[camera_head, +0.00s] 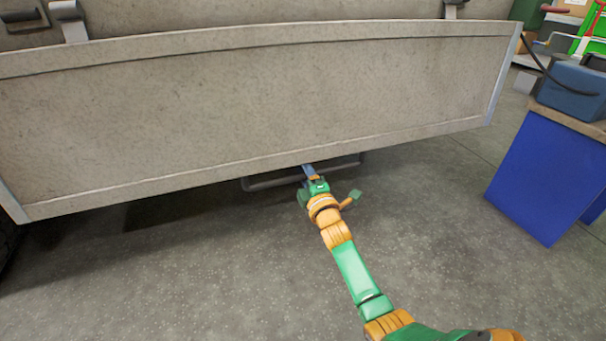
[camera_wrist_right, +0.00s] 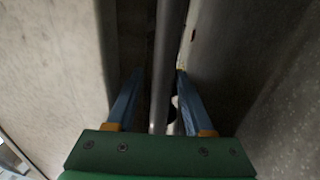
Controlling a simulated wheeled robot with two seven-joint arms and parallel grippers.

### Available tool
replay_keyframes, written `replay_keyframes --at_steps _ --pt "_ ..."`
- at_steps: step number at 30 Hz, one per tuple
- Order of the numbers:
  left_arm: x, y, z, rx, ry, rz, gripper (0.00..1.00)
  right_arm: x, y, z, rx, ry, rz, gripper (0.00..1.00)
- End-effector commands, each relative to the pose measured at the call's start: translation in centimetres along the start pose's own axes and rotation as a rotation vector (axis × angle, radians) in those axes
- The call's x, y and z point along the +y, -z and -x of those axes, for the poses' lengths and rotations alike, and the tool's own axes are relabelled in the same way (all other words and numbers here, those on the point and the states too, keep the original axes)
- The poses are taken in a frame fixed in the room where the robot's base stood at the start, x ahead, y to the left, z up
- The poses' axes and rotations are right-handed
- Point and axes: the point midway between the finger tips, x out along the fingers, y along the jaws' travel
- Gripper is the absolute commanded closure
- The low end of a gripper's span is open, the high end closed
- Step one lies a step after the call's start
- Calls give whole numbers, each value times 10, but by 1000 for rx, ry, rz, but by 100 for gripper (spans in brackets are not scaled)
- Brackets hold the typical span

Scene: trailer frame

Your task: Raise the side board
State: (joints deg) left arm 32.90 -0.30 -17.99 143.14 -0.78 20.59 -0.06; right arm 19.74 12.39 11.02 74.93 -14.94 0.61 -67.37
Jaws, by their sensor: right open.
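The side board (camera_head: 250,105) is a long grey panel that hangs down across the head view, its lower edge above the floor. It also fills the left of the right wrist view (camera_wrist_right: 50,70). My right gripper (camera_head: 308,168) is at the board's lower edge, near the middle; its tips are partly hidden by the board. In the right wrist view the right gripper (camera_wrist_right: 152,88) is open, its two blue fingers on either side of a grey bar (camera_wrist_right: 164,70). I cannot tell whether the fingers touch anything. My left gripper is not in view.
Hinges (camera_head: 70,20) show along the board's top edge. A tubular metal bar (camera_head: 270,182) sticks out below the board. A blue stand (camera_head: 545,180) with a blue box (camera_head: 575,88) is at the right. The floor (camera_head: 200,280) in front is clear.

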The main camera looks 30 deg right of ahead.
Motion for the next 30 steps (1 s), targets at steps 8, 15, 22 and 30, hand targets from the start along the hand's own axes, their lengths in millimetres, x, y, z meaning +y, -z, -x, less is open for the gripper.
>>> replay_keyframes --at_steps 8,15,22,30 --pt "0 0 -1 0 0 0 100 0 0 0 0 1 -1 72" --pt "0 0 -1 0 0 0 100 0 0 0 0 2 -1 100" --pt "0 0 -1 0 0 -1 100 0 0 0 0 2 -1 100" --pt "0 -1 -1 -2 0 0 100 0 0 0 0 2 -1 100"
